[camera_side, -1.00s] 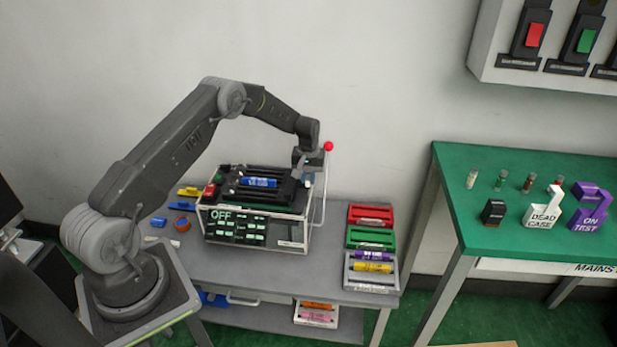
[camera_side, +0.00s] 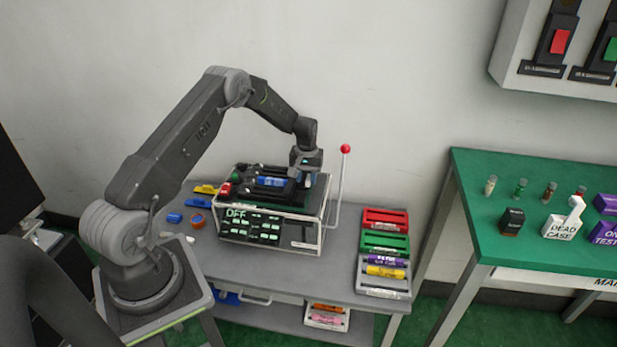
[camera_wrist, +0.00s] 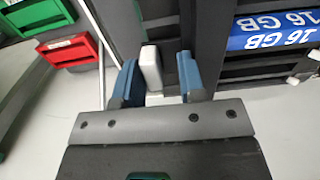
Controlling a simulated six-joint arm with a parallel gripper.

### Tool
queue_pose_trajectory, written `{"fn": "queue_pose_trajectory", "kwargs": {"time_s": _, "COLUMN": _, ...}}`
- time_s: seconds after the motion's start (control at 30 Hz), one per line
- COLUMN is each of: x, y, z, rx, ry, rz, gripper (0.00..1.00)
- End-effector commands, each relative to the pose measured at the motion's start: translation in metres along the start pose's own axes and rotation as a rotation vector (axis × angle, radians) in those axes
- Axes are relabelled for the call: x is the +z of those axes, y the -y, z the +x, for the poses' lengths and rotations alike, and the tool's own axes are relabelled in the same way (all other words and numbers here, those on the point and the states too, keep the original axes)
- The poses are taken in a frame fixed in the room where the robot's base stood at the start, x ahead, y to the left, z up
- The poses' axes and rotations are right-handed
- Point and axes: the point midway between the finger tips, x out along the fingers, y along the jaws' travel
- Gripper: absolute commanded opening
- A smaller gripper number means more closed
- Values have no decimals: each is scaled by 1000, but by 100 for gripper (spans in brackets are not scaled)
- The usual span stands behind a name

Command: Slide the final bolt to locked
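In the wrist view, a pale upright tab (camera_wrist: 151,68), which looks like a bolt's handle, stands between the two blue fingers of my gripper (camera_wrist: 158,76). It is close to the left finger, with a gap to the right finger, so the gripper is open around it. In the side view my gripper (camera_side: 307,168) points down at the right end of the black fixture (camera_side: 246,189) on top of a clear-sided box (camera_side: 310,236). The box's display reads OFF. A blue 16 GB module (camera_side: 271,182) lies in the fixture. The bolt itself is hidden in the side view.
A tall lever with a red ball (camera_side: 345,148) rises just right of my gripper. Red (camera_side: 385,220) and green (camera_side: 384,243) holders lie on the grey bench at right. Small yellow, blue and orange parts lie left of the box. A green-topped table (camera_side: 475,190) stands farther right.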

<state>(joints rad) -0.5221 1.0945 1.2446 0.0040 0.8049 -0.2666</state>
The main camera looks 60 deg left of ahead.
Motion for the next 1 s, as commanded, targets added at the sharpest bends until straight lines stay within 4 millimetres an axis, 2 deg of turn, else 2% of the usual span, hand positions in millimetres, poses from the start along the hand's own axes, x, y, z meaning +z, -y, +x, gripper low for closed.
{"fn": "queue_pose_trajectory", "kwargs": {"time_s": 0.27, "x": 0, "y": -2, "z": 0, "rx": 2, "ry": -1, "rz": 0, "gripper": 43}}
{"fn": "queue_pose_trajectory", "kwargs": {"time_s": 0.43, "x": -1, "y": -2, "z": -13, "rx": 4, "ry": -4, "rz": 0, "gripper": 43}}
{"fn": "queue_pose_trajectory", "kwargs": {"time_s": 0.57, "x": -1, "y": -2, "z": -36, "rx": 4, "ry": -6, "rz": 0, "gripper": 43}}
{"fn": "queue_pose_trajectory", "kwargs": {"time_s": 0.8, "x": 0, "y": -2, "z": -91, "rx": 4, "ry": -6, "rz": 0, "gripper": 43}}
{"fn": "queue_pose_trajectory", "kwargs": {"time_s": 1.0, "x": 0, "y": -1, "z": -124, "rx": 3, "ry": -4, "rz": 0, "gripper": 43}}
